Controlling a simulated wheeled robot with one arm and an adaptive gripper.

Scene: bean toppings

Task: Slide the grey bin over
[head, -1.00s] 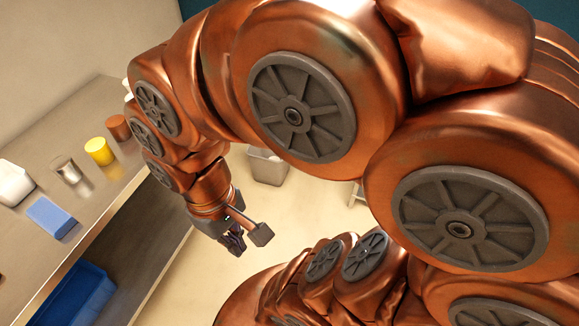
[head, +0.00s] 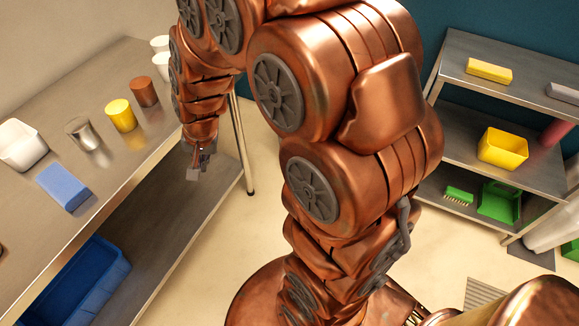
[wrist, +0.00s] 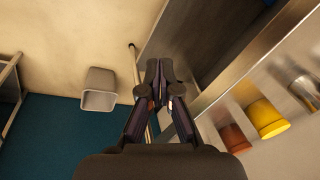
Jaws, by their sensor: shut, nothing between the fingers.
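The grey bin (wrist: 99,88) stands on the floor close to the teal wall, left of my gripper in the wrist view. In the head view now I cannot make it out; my arm covers that area. My gripper (head: 197,168) points down beside the front edge of the steel table in the head view. In the wrist view my gripper (wrist: 161,66) has its fingers together and empty, apart from the bin with floor between them.
The steel table (head: 105,165) holds a yellow cup (head: 121,115), a brown cup (head: 144,92), a metal cup (head: 82,134), a white tub (head: 21,146) and a blue block (head: 64,187). A blue crate (head: 80,283) sits below. A shelf unit (head: 455,75) stands right.

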